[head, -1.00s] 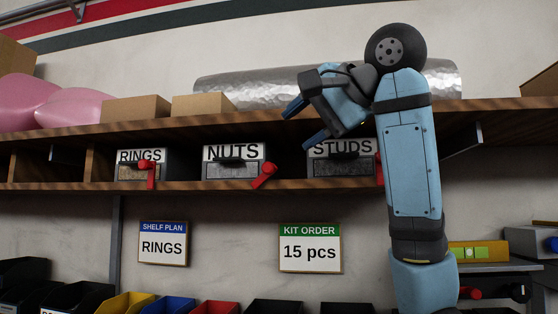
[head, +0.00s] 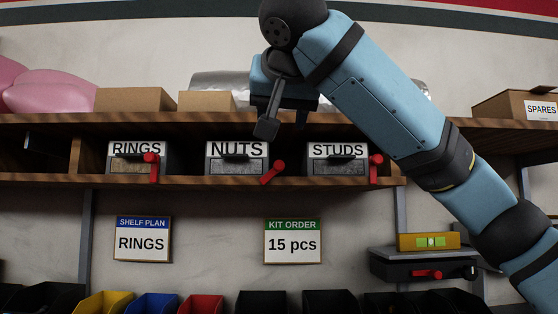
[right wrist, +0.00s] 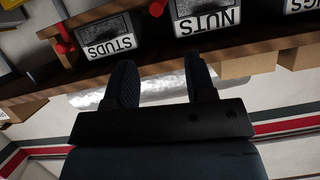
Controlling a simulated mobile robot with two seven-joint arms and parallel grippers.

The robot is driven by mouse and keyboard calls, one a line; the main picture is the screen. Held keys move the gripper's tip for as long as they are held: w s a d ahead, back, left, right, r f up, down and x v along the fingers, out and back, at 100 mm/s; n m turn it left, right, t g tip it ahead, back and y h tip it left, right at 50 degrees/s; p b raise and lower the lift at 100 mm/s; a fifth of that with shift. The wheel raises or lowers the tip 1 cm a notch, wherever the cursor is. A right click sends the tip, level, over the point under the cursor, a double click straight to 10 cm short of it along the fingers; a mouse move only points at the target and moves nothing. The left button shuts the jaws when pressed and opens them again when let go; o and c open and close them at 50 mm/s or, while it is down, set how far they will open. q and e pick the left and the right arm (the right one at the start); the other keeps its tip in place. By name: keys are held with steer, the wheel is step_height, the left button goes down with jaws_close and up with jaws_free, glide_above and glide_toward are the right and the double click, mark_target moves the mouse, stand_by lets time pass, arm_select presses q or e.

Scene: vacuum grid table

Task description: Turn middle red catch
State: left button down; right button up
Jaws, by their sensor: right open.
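The middle red catch (head: 273,172) is at the lower right of the NUTS bin (head: 237,158), its lever slanting down to the left. It also shows in the right wrist view (right wrist: 157,8), where the scene is upside down. My right gripper (head: 285,122) is open and empty, in front of the shelf edge, above the catch and apart from it. In the right wrist view its two fingers (right wrist: 161,84) are spread, with the NUTS and STUDS bins beyond them. My left gripper is not in view.
The RINGS bin (head: 139,158) has a red catch (head: 152,168) hanging down. The STUDS bin (head: 338,158) has another (head: 375,170), also near vertical. The upper shelf board (head: 60,121) overhangs the bins. Signs hang on the wall below, above several coloured bins.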

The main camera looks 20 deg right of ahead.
mark_target(280, 163)
steer(key=p+x, duration=0.1)
steer(key=x, duration=0.3)
steer(key=p+x, duration=0.2)
steer(key=x, duration=0.3)
steer(key=p+x, duration=0.2)
steer(key=x, duration=0.2)
steer(key=shift+w+d, duration=0.15)
steer(key=shift+d, duration=0.3)
steer(key=shift+w+f, duration=0.1)
steer(key=shift+w, duration=0.2)
steer(key=shift+c, duration=0.4)
steer(key=c, duration=0.8)
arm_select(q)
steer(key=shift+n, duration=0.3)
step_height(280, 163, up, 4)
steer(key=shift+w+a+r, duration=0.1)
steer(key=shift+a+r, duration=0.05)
arm_select(e)
steer(key=shift+c, duration=0.2)
